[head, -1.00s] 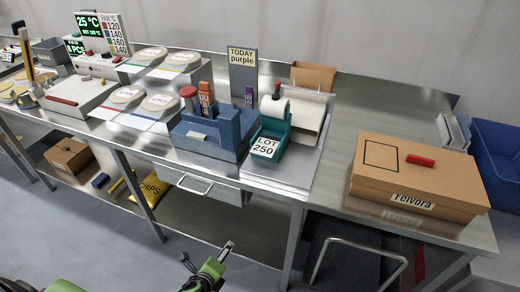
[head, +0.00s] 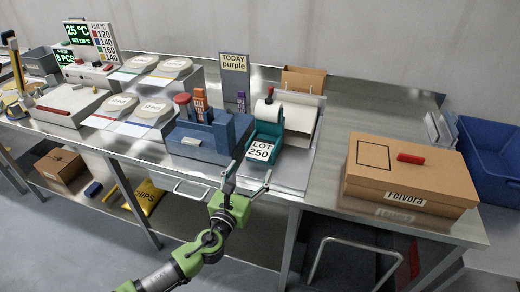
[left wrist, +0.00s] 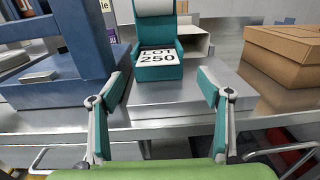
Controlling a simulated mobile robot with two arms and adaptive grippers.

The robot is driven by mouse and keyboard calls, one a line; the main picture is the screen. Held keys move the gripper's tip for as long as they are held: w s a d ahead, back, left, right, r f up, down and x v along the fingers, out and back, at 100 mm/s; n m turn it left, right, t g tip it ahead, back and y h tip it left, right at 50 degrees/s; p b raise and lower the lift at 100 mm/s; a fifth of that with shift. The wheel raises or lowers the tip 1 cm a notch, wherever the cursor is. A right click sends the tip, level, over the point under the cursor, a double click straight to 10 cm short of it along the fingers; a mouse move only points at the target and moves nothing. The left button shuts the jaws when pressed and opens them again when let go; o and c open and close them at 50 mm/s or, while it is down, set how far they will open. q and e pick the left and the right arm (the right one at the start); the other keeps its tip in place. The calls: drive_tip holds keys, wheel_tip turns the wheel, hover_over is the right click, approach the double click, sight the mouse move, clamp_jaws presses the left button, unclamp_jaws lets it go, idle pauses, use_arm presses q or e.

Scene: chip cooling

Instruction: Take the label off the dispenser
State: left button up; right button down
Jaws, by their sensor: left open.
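The teal dispenser (head: 268,128) stands on a grey plate on the steel bench, with a white roll on top. A white label reading LOT 250 (head: 260,151) shows on its front. In the left wrist view the label (left wrist: 158,56) lies on the dispenser's (left wrist: 157,73) sloped front, straight ahead. My left gripper (head: 249,178) is open and empty, in front of the bench edge and just short of the dispenser. In the left wrist view its two fingers (left wrist: 160,88) stand wide apart with the label beyond and between them. My right gripper is not in view.
Bare steel bench (head: 330,160) lies between the dispenser and the box.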

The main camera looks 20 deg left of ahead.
sight(256, 158)
use_arm(q)
drive_tip(key=shift+w+p, duration=0.35)
drive_tip(key=shift+w, duration=2.95)
drive_tip(key=c, duration=0.8)
